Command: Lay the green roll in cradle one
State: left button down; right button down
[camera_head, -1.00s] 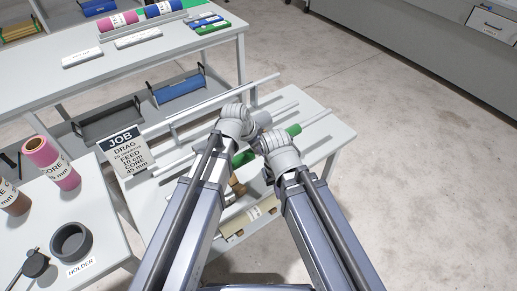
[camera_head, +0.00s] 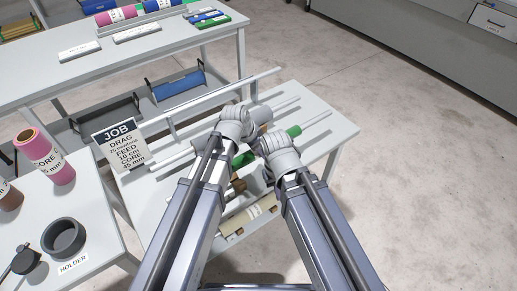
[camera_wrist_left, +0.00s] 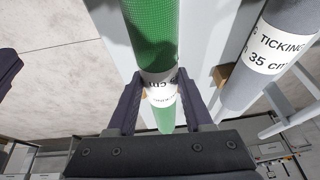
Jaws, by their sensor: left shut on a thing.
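The green roll (camera_head: 293,131) shows in the head view beside my right wrist, and another green stretch (camera_head: 243,158) shows between my two arms. In the left wrist view the green roll (camera_wrist_left: 150,28) has a white printed label band. My left gripper (camera_wrist_left: 162,92) has its dark fingers on either side of that band and is shut on the roll. In the head view my left gripper (camera_head: 236,128) hides part of it. My right gripper (camera_head: 280,155) is close by on the right, with its fingertips hidden. I cannot tell which cradle is cradle one.
A grey roll labelled TICKING 35 cm (camera_wrist_left: 265,60) lies beside the green roll. The bench (camera_head: 335,125) carries several rods and a cream roll (camera_head: 250,213). A JOB sign (camera_head: 118,140) stands at the left.

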aim_at(253, 153)
pick_arm(q)
jog(key=shift+f+b, duration=2.65)
jog(key=shift+f, duration=0.25)
jog(key=shift+c, duration=1.1)
grip_release()
jog(key=shift+r, duration=0.15)
jog(key=p+v, duration=0.7)
jog(key=shift+s+a+r, duration=0.1)
jog(key=shift+s+r, duration=0.05)
jog(key=shift+r, duration=0.15)
